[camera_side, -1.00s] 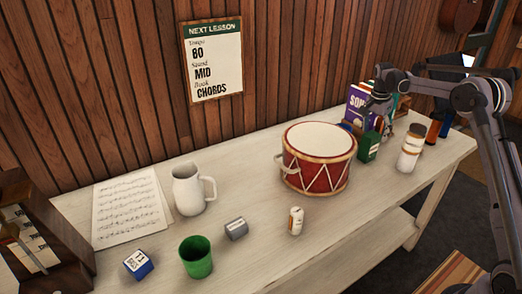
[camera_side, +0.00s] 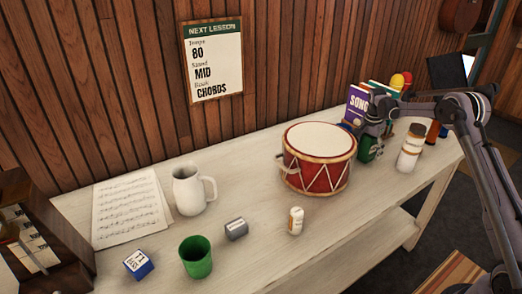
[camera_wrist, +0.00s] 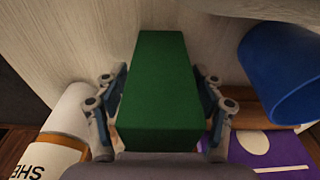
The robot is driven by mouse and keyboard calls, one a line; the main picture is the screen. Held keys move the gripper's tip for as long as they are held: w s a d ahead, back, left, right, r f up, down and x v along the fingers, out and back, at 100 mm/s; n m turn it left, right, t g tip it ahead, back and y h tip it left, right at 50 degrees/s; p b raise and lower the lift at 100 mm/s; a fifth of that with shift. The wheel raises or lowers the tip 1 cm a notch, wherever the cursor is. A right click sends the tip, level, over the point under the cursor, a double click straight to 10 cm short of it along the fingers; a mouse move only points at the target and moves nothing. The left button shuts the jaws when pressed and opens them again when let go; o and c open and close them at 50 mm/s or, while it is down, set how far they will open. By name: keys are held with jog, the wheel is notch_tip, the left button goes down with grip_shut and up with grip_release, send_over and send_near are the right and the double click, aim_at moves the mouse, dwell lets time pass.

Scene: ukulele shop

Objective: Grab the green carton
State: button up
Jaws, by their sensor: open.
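The green carton (camera_side: 368,150) stands on the table to the right of the drum, partly hidden by my gripper in the side view. In the wrist view the green carton (camera_wrist: 160,85) fills the middle, between the two fingers. My gripper (camera_side: 376,128) is at the top of the carton in the side view. In the wrist view my gripper (camera_wrist: 160,105) has its fingers apart, one on each side of the carton. I cannot tell whether either finger touches it.
A white bottle (camera_side: 410,150) stands close on the right and the red drum (camera_side: 318,172) on the left. A purple songbook (camera_side: 357,104) is behind; a blue cup (camera_wrist: 280,70) shows in the wrist view. The table front holds a green cup (camera_side: 196,258) and small items.

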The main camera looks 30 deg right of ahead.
jog(key=c, duration=1.3)
jog(key=shift+r, duration=0.1)
